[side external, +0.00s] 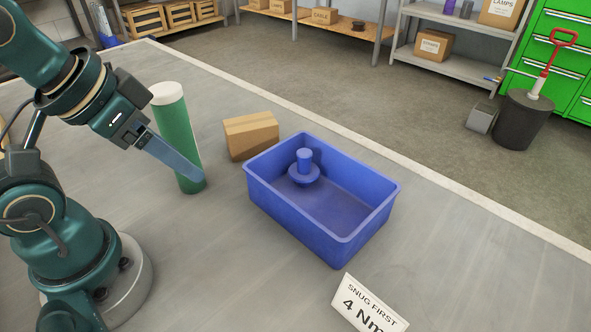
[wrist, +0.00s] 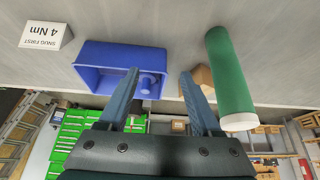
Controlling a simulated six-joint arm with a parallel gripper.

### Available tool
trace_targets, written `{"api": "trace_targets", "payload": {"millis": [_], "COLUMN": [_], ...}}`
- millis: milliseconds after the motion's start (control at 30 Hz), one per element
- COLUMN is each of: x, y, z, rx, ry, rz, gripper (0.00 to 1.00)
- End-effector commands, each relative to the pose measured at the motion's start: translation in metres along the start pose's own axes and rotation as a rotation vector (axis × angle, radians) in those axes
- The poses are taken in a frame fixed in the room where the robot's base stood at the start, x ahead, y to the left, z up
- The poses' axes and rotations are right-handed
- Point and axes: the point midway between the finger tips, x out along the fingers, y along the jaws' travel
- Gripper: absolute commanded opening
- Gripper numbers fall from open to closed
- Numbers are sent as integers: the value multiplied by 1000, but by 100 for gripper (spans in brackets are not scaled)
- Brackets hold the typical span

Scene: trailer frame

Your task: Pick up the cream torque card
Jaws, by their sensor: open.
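The cream torque card (side external: 368,305), printed "SNUG FIRST 4 Nm", stands tilted on the grey table at the bottom edge of the side view, in front of the blue bin. In the wrist view the card (wrist: 46,36) is at the upper left and appears upside down. My gripper (side external: 198,178) is in the air at the left of the side view, beside the green cylinder and well away from the card. In the wrist view my gripper (wrist: 160,75) has its two blue-grey fingers spread apart with nothing held between them.
A blue bin (side external: 345,232) holding a blue knobbed part (side external: 304,168) stands between my gripper and the card. A green cylinder with a white cap (side external: 176,135) and a cardboard box (side external: 251,136) stand behind. The table (side external: 480,270) right of the bin is clear.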

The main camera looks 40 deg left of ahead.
Motion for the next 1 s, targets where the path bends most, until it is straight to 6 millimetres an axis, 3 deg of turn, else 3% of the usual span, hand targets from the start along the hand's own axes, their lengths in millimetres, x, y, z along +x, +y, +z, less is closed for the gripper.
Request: {"api": "trace_targets", "payload": {"millis": [33, 67, 167, 200, 567, 733, 1000], "x": [0, 0, 0, 0, -1, -6, -4], "y": [0, 0, 0, 0, 4, 32, 91], "z": [0, 0, 0, 0, 2, 4, -1], "rx": [0, 0, 0, 0, -35, -181, -551], "ry": [0, 0, 0, 0, -13, -102, -466], "rz": [0, 0, 0, 0, 19, 148, 395], "gripper": [66, 58, 20, 15, 15, 15, 15]}}
